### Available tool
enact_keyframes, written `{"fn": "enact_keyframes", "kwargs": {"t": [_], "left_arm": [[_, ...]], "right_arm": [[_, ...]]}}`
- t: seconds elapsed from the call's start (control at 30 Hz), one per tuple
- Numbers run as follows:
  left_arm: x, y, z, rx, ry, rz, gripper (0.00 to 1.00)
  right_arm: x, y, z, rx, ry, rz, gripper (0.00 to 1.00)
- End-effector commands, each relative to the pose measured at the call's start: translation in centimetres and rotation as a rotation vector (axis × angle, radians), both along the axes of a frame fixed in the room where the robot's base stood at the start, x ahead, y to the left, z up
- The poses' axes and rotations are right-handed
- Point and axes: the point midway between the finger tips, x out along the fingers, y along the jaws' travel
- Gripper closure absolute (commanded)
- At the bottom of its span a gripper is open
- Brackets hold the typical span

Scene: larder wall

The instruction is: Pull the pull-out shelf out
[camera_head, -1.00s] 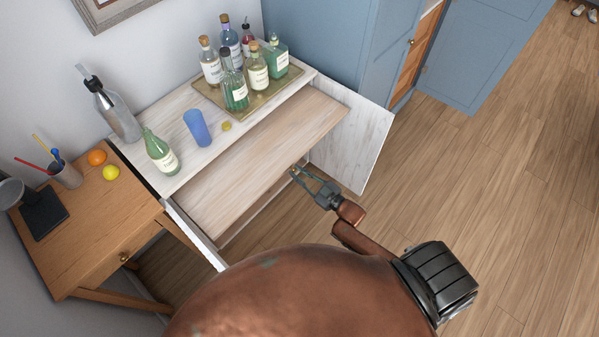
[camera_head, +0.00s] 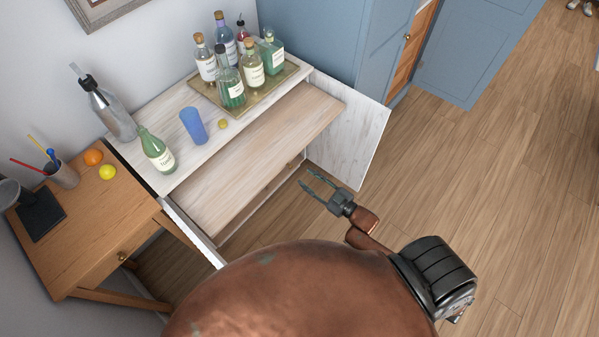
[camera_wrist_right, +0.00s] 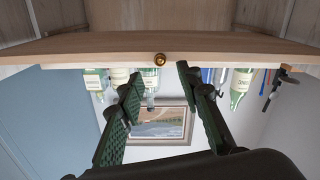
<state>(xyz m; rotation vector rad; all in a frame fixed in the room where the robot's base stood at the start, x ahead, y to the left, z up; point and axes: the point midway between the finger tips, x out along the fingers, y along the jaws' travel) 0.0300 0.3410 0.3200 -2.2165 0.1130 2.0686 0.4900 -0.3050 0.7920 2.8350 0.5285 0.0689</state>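The pull-out shelf (camera_head: 265,155) is a pale wooden board that sticks out from under the top of the white cabinet (camera_head: 180,100), between two open doors. In the right wrist view the shelf (camera_wrist_right: 225,42) spans the upper part of the picture, with a small brass knob (camera_wrist_right: 160,59) on its front edge. My right gripper (camera_head: 308,177) is open and empty, in front of the shelf and apart from it. In the right wrist view its two fingers (camera_wrist_right: 157,78) are spread, with the knob between and beyond them. My left gripper is not in view.
Bottles stand on a gold tray (camera_head: 283,89) on the cabinet top, with a blue cup (camera_head: 193,125) and green bottle (camera_head: 156,150) nearby. The right cabinet door (camera_head: 350,130) stands open beside my gripper. A wooden side table (camera_head: 95,220) is at left.

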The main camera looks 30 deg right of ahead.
Motion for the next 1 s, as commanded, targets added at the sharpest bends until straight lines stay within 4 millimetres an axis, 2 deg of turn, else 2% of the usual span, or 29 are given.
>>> {"fn": "enact_keyframes", "kwargs": {"t": [0.1, 0.3, 0.47, 1.0], "left_arm": [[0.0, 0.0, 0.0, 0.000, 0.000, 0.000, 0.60], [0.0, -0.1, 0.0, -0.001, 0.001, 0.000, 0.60], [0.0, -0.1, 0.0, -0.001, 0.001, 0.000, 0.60], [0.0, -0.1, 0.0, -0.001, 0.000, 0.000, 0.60]], "right_arm": [[-2.3, -0.9, -0.1, 0.000, 0.002, 0.000, 0.67], [-4.6, -1.8, 0.0, 0.001, 0.000, 0.000, 0.67], [-5.1, -2.0, 0.0, 0.001, -0.001, 0.000, 0.67], [-5.1, -2.0, -0.1, 0.000, 0.002, -0.001, 0.67]]}}
